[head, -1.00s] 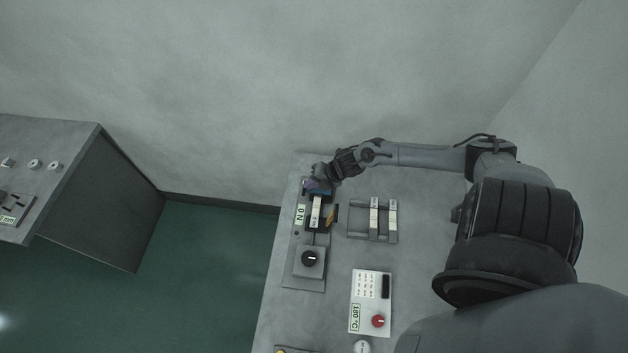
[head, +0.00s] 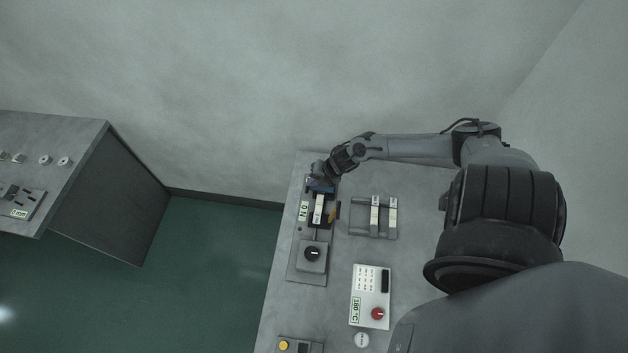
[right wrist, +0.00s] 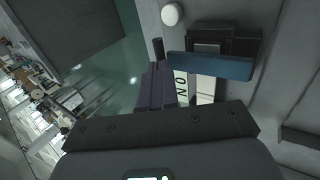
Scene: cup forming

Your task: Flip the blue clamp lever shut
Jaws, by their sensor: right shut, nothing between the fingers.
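The blue clamp lever (head: 323,189) sits at the far end of a dark clamp fixture on the bench. It also shows in the right wrist view as a wide blue bar (right wrist: 212,66). My right gripper (head: 316,180) is shut and empty, close beside the lever's far left end. In the right wrist view its dark fingers (right wrist: 156,86) are left of the blue bar; I cannot tell whether they touch it. A white strip (head: 319,209) lies in the fixture below the lever. My left gripper is not in view.
A display reading "0 N" (head: 304,210) is left of the fixture, and a black knob (head: 313,253) is nearer. A rack with white strips (head: 375,217) and a "180 °C" panel (head: 370,297) stand to the right. Another bench (head: 50,185) is across the green floor.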

